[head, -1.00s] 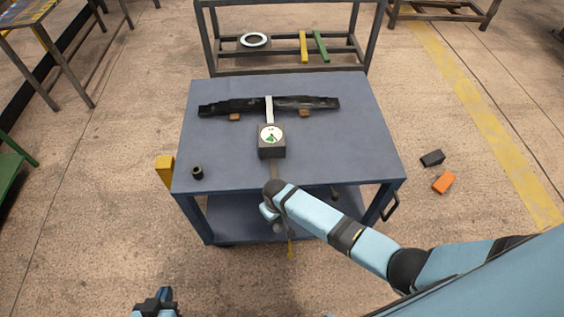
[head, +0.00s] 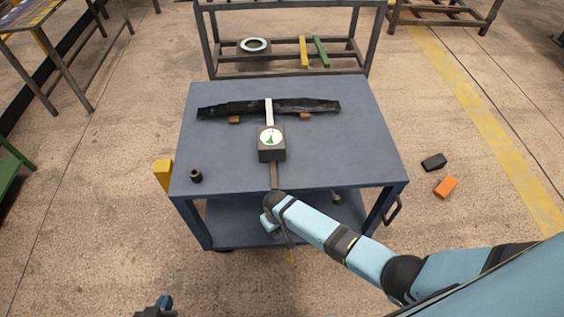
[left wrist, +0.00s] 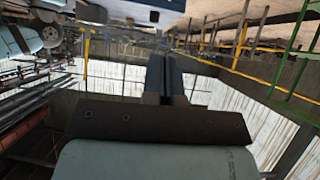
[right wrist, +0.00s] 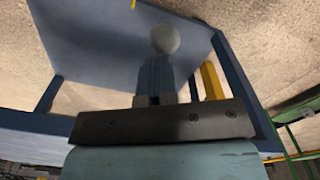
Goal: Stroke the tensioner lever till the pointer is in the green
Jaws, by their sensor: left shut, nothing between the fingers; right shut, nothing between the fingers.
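The tensioner (head: 271,155) stands on the blue table with a white-faced dial (head: 270,137) on top. Green shows in the dial, but the pointer is too small to read. Its lever (head: 274,177) runs toward me past the table's front edge. My right forearm and wrist cover the lever's near end. In the right wrist view my right gripper (right wrist: 155,72) is shut, with a pale round knob (right wrist: 165,38) just beyond its fingertips; I cannot tell whether they touch. My left gripper (head: 160,305) is shut and empty at the bottom left; it also shows in the left wrist view (left wrist: 165,75).
The blue table (head: 345,150) carries a black leaf spring (head: 225,111) on brown blocks and a small dark cylinder (head: 196,176). A yellow block (head: 163,173) is at its left side. A rack (head: 285,70) stands behind. An orange block (head: 445,187) lies on the floor.

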